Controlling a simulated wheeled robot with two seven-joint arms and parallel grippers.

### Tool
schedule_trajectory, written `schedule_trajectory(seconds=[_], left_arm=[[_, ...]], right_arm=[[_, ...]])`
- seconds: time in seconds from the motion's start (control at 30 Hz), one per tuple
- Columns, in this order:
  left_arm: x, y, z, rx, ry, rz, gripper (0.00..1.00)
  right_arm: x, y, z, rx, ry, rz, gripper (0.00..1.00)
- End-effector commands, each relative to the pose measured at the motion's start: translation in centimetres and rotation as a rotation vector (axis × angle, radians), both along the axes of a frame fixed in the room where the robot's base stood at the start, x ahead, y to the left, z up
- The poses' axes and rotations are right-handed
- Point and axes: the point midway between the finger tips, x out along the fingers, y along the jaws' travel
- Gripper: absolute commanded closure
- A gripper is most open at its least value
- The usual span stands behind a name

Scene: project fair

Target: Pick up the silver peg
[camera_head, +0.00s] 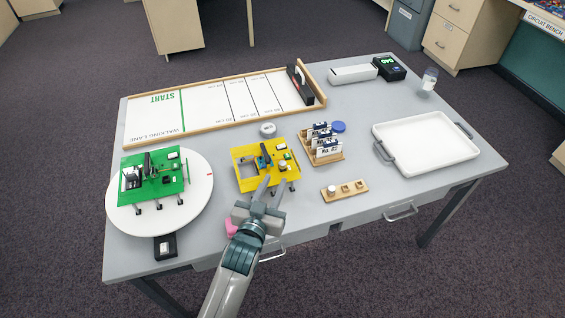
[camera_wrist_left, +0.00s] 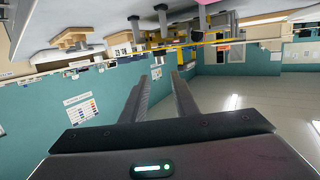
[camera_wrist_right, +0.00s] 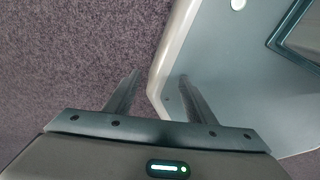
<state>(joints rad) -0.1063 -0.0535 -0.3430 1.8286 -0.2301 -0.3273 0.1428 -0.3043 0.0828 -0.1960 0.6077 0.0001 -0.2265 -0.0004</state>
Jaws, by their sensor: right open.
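A small pale silvery peg (camera_head: 331,190) stands in the left hole of a wooden block (camera_head: 358,188) near the table's front edge; I take it for the silver peg. My left gripper (camera_head: 273,185) is open and empty, left of the block, in front of the yellow walker (camera_head: 247,178). In the left wrist view my left gripper (camera_wrist_left: 159,82) shows spread fingers, with what looks like the yellow walker's plate edge (camera_wrist_left: 215,43) beyond them. My right gripper (camera_wrist_right: 159,80) is open and empty over the carpet, out of the head view.
A wooden rack of labelled cards (camera_head: 322,155) stands behind the block. A white tray (camera_head: 425,145) is at the right, a green walker (camera_head: 170,180) on a white turntable (camera_head: 203,208) at the left. The walking lane (camera_head: 205,112) lies behind. Table between block and tray is clear.

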Motion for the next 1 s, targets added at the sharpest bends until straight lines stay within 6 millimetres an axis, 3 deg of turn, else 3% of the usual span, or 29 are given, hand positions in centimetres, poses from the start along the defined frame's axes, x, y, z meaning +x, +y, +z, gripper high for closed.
schedule_trajectory(seconds=[0.1,0.33,0.73,1.0], left_arm=[[1.5,-0.4,-0.1,0.001,0.001,0.000,0.73],[2.4,-0.7,-0.4,0.000,0.000,0.000,0.73],[2.8,-0.7,-0.5,0.001,0.001,0.000,0.73],[5.2,-1.1,-1.0,0.001,0.001,0.001,0.73]], right_arm=[[0.5,-0.1,0.5,0.000,-0.009,0.001,0.50],[1.7,0.1,0.7,0.003,-0.029,0.002,0.50],[1.4,1.1,0.9,0.014,-0.026,0.003,0.50],[1.2,1.1,2.0,0.013,-0.023,0.003,0.50]])
